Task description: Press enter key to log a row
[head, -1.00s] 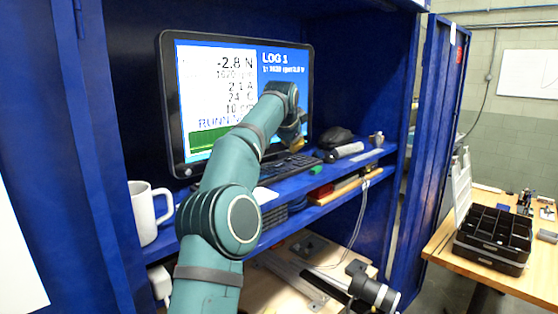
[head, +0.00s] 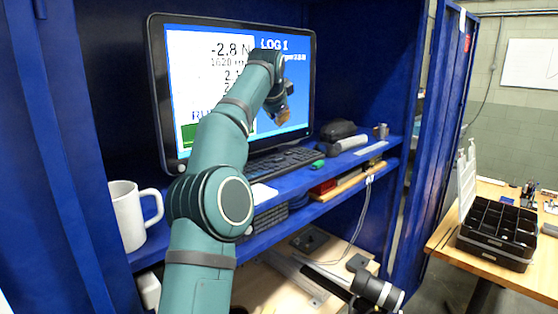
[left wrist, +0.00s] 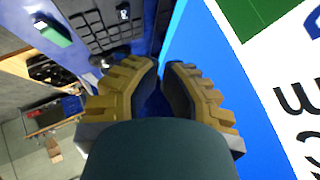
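The black keyboard (head: 285,160) lies on the blue shelf in front of the monitor (head: 200,70). I cannot pick out its enter key. The screen shows "LOG 1" with one line under it, partly hidden by my arm, and -2.8 N at left. My left gripper (head: 284,116) is raised above the keyboard, in front of the screen. In the left wrist view its yellow-brown fingers (left wrist: 163,68) are nearly together at the tips, with nothing between them. That view also shows part of the keyboard (left wrist: 105,25) at upper left, apart from the fingers.
A white mug (head: 127,215) stands left on the shelf (head: 340,165). A small green block (head: 318,163) and a dark mouse-like object (head: 338,130) are right of the keyboard. The cabinet's blue side (head: 425,140) bounds the right. A black compartment tray (head: 497,232) sits on a wooden table.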

